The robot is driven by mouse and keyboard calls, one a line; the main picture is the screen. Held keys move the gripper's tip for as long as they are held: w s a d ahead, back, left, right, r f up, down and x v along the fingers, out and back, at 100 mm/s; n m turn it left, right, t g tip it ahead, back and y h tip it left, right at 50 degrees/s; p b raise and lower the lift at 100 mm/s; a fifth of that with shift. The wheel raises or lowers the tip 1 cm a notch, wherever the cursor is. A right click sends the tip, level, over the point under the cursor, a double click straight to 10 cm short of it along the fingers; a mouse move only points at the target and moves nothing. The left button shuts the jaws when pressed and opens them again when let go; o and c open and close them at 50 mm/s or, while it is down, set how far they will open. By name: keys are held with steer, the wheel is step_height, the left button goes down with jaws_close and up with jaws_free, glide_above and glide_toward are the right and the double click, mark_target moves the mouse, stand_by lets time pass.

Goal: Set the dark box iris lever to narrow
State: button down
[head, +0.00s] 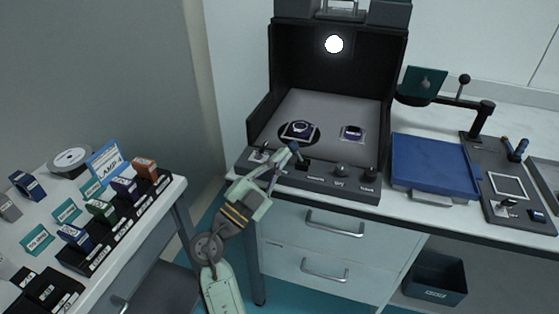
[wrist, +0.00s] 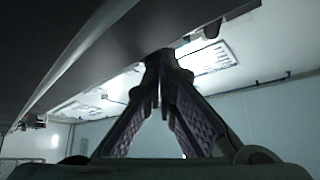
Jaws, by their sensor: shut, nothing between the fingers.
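The dark box (head: 340,75) stands open at the front on the table, with a bright round light on its back wall. Its front panel (head: 320,180) carries several small controls, including a lever at the left end (head: 259,150) and dark knobs toward the right (head: 341,170). The labels are too small to read, so I cannot tell for sure which control is the iris lever. My gripper (head: 284,160) is at the left half of this panel and hides part of it. In the wrist view my gripper (wrist: 163,62) is shut and empty, its fingertips close to a dark edge.
Inside the box two small items (head: 299,130) sit on the grey floor. A blue tray (head: 432,165) and a dark stand (head: 480,120) are to the right. The left table (head: 175,190) holds several small boxes and a "LAMP" sign (head: 107,163). Drawers (head: 335,240) are below the panel.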

steer(key=shift+s+d+r+m+g+b, duration=0.15)
steer(key=shift+m+g+b, duration=0.45)
steer(key=shift+b, duration=0.8)
steer(key=shift+w+d+r+m+g+b, duration=0.1)
steer(key=shift+m+g+b, duration=0.2)
steer(key=shift+m+b, duration=0.8)
steer(key=shift+d+h+b, duration=0.1)
steer(key=shift+h+b, duration=0.2)
steer(key=shift+b, duration=0.7)
steer(key=m+b, duration=0.1)
steer(key=b, duration=0.1)
steer(key=m+g+b, duration=0.1)
steer(key=shift+s+d+r+g+b, duration=0.1)
steer(key=shift+s+d+g+b, duration=0.05)
steer(key=shift+d+g+b, duration=0.2)
steer(key=m+b, duration=0.1)
steer(key=m+g+b, duration=0.1)
steer(key=b, duration=0.1)
steer(key=shift+s+d+r+y, duration=0.15)
steer(key=shift+d+r+y, duration=0.2)
steer(key=shift+r+y, duration=0.05)
steer(key=m+b, duration=0.1)
steer(key=d+m+g+y+b, duration=0.1)
steer(key=shift+s+r+m+g, duration=0.15)
steer(key=shift+r+m+g, duration=0.1)
steer(key=shift+r+m, duration=0.15)
steer(key=v, duration=1.2)
